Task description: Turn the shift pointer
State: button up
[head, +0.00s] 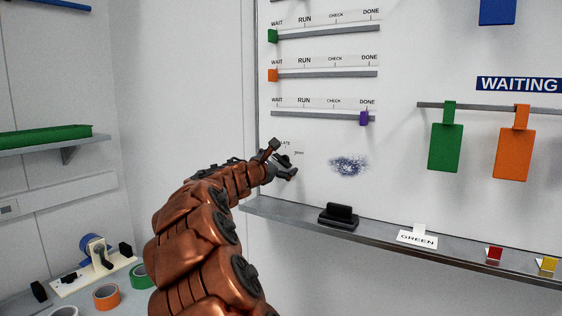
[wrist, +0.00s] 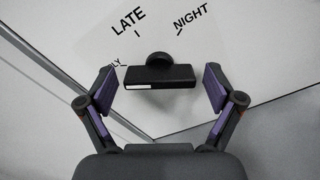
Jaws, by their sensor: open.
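The shift pointer (wrist: 160,75) is a black bar with a round black hub behind it on the white board. A pale strip marks the left part of its lower edge. The bar lies nearly level in the wrist view, its left end near a partly hidden label ending in "LY" (wrist: 116,64). The labels LATE (wrist: 128,20) and NIGHT (wrist: 190,18) stand above it. My gripper (wrist: 160,85) is open, one finger beyond each end of the bar, with gaps on both sides. In the head view my gripper (head: 283,165) is at the board and largely hides the pointer.
Slider rails (head: 325,114) run above my gripper. A blue smudge (head: 349,166) is to its right. Green (head: 445,148) and orange (head: 514,155) tags hang at right.

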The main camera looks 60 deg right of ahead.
jog(key=c, duration=1.1)
jog(key=shift+d, duration=0.1)
jog(key=shift+c, duration=0.3)
